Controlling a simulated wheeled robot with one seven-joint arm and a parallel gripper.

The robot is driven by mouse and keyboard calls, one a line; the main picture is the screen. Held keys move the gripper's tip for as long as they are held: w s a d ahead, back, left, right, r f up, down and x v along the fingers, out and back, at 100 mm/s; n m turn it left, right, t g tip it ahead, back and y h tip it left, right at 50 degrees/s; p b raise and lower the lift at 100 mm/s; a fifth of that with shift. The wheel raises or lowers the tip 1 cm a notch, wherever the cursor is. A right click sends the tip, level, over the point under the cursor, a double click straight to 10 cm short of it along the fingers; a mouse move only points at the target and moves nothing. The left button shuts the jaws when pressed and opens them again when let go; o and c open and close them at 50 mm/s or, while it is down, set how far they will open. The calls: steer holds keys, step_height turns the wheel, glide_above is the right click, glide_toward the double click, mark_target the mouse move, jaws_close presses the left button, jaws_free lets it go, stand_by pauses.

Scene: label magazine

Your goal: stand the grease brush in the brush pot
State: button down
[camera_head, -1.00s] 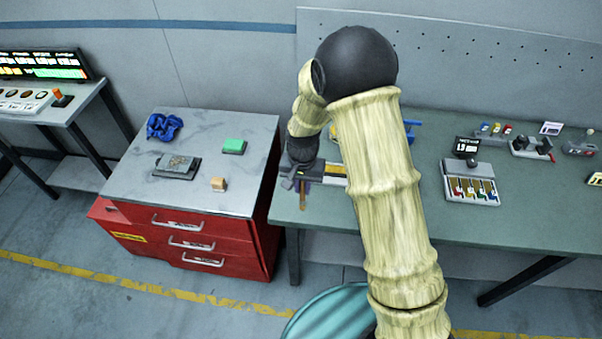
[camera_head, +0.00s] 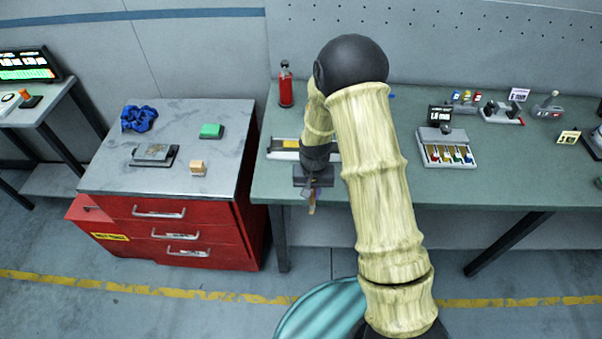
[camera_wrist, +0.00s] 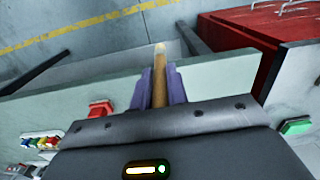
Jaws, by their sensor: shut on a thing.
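My gripper (camera_head: 312,192) hangs over the front edge of the green bench, near its left end. In the wrist view its purple fingers (camera_wrist: 160,88) are shut on the grease brush (camera_wrist: 160,72), seen as a tan wooden stick between them. The brush's tan end also shows below the gripper in the head view (camera_head: 312,207). The rest of the brush is hidden by the gripper. I cannot make out a brush pot in any view; my arm covers part of the bench.
A red bottle (camera_head: 286,88) stands at the bench's back left. A yellow-marked tray (camera_head: 284,149) lies behind my gripper. A tray of coloured pieces (camera_head: 446,148) is right of my arm. The red drawer cabinet (camera_head: 165,215) is at left. A red object (camera_wrist: 100,108) shows in the wrist view.

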steer(key=s+d+f+b, duration=0.1)
steer(key=d+f+b, duration=0.3)
steer(key=d+f, duration=0.5)
steer(key=shift+f+n, duration=0.4)
steer(key=shift+f, duration=0.5)
